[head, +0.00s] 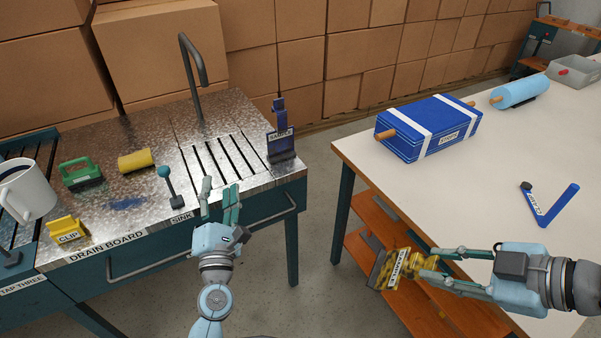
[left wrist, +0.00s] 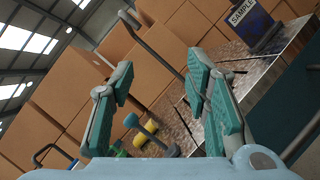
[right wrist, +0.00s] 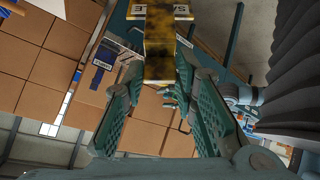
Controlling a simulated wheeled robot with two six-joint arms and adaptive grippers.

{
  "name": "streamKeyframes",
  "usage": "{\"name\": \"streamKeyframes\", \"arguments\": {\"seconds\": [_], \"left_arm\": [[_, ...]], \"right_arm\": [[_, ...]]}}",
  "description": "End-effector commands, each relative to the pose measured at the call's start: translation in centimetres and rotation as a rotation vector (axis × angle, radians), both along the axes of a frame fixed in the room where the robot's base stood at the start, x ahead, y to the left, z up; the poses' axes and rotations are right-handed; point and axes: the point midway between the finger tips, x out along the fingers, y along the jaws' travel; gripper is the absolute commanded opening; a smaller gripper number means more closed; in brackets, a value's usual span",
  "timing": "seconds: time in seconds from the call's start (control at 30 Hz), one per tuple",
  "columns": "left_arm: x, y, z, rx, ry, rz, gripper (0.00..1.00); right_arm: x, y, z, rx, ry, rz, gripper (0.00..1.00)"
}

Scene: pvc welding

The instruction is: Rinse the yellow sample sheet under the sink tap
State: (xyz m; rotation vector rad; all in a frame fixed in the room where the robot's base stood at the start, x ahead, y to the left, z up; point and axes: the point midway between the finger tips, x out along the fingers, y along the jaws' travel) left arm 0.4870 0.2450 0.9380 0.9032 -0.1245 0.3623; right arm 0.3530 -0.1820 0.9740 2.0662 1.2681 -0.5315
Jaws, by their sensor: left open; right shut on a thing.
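The yellow sample sheet (head: 385,270), mottled dark with a SAMPLE label, is held by my right gripper (head: 432,264), which is shut on its near end. It hangs over the gap at the right table's edge, away from the sink; it also shows in the right wrist view (right wrist: 158,50). The dark gooseneck tap (head: 200,75) rises behind the slatted sink (head: 215,160). A blue-knobbed lever (head: 165,173) stands at the sink's front left. My left gripper (head: 220,195) is open and empty above the sink's front edge, just right of the lever.
A blue SAMPLE piece (head: 281,140) stands at the sink's right end. A blue package (head: 430,130) lies on the white table (head: 400,185).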

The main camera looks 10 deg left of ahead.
Motion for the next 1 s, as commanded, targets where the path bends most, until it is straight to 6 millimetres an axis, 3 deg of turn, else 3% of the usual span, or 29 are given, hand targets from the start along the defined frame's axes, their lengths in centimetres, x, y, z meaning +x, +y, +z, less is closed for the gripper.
{"name": "streamKeyframes", "arguments": {"seconds": [0.03, 0.1, 0.23, 0.37, 0.7, 1.0], "left_arm": [[0.3, 2.8, -0.4, -0.255, -0.082, 0.106, 0.43], [0.0, 6.0, -1.7, -0.554, -0.171, 0.246, 0.43], [-0.8, 8.3, -4.3, -0.836, -0.250, 0.396, 0.43], [-0.1, 9.7, -4.9, -0.883, -0.264, 0.424, 0.43], [5.1, 15.7, -4.9, -0.877, -0.263, 0.425, 0.43], [6.8, 17.6, -4.9, -0.878, -0.260, 0.425, 0.43]], "right_arm": [[0.0, 0.0, -0.4, 0.000, -0.001, -0.001, 0.00], [0.0, 0.0, -0.3, 0.000, -0.001, 0.000, 0.00], [0.0, 0.0, -0.3, 0.000, -0.001, 0.000, 0.00], [0.0, 0.0, -0.3, 0.000, -0.001, 0.000, 0.00], [0.0, 0.0, -0.9, 0.000, -0.002, 0.000, 0.00], [0.0, 0.0, -1.2, 0.000, -0.001, 0.000, 0.00]]}}
